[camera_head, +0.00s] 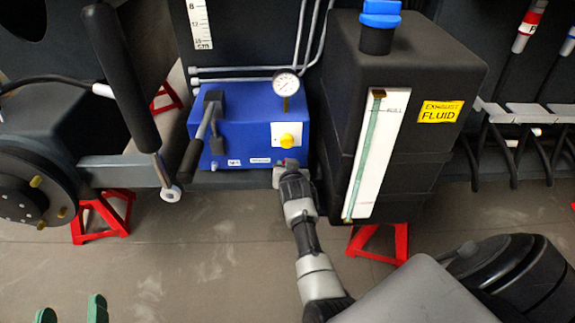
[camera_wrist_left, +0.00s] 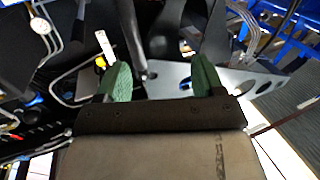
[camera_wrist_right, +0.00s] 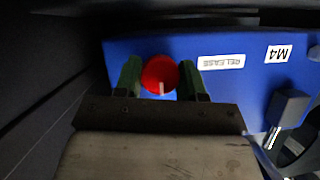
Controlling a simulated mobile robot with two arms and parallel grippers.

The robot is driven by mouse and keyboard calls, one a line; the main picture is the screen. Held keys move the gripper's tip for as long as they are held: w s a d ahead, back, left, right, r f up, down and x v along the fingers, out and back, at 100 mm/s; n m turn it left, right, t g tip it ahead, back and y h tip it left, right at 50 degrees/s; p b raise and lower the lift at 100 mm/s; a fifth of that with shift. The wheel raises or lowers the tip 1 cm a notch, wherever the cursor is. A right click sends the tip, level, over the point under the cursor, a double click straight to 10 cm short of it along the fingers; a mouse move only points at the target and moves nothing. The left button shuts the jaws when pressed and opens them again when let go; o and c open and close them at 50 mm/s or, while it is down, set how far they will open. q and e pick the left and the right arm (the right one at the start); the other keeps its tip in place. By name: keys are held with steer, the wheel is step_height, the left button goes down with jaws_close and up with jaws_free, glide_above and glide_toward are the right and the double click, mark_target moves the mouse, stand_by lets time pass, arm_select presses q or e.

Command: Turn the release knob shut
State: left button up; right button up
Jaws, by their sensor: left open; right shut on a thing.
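The release knob (camera_wrist_right: 157,72) is a round red knob with a pale mark, on the blue pump box (camera_head: 240,130) beside a white RELEASE label (camera_wrist_right: 222,62). My right gripper (camera_wrist_right: 160,80) has its green fingers on both sides of the knob, shut on it. In the head view the right gripper (camera_head: 284,170) is at the box's lower right front and largely hides the knob. My left gripper (camera_head: 71,308) is open and empty at the bottom left, well away from the box. Its two green fingers also show apart in the left wrist view (camera_wrist_left: 162,80).
A black tank (camera_head: 400,110) with a blue cap stands close to the right of the box. A lever (camera_head: 203,132), a yellow button (camera_head: 287,141) and a gauge (camera_head: 286,83) are on the box. A black-handled rod (camera_head: 125,80) stands left. Red stands (camera_head: 100,215) are on the floor.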

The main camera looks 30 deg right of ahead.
arm_select(q)
steer(key=shift+s+a+f+g, duration=0.1)
steer(key=shift+f+g, duration=0.3)
steer(key=shift+f, duration=0.1)
arm_select(e)
steer(key=shift+a+f, duration=0.1)
steer(key=shift+f, duration=0.05)
steer(key=o, duration=0.9)
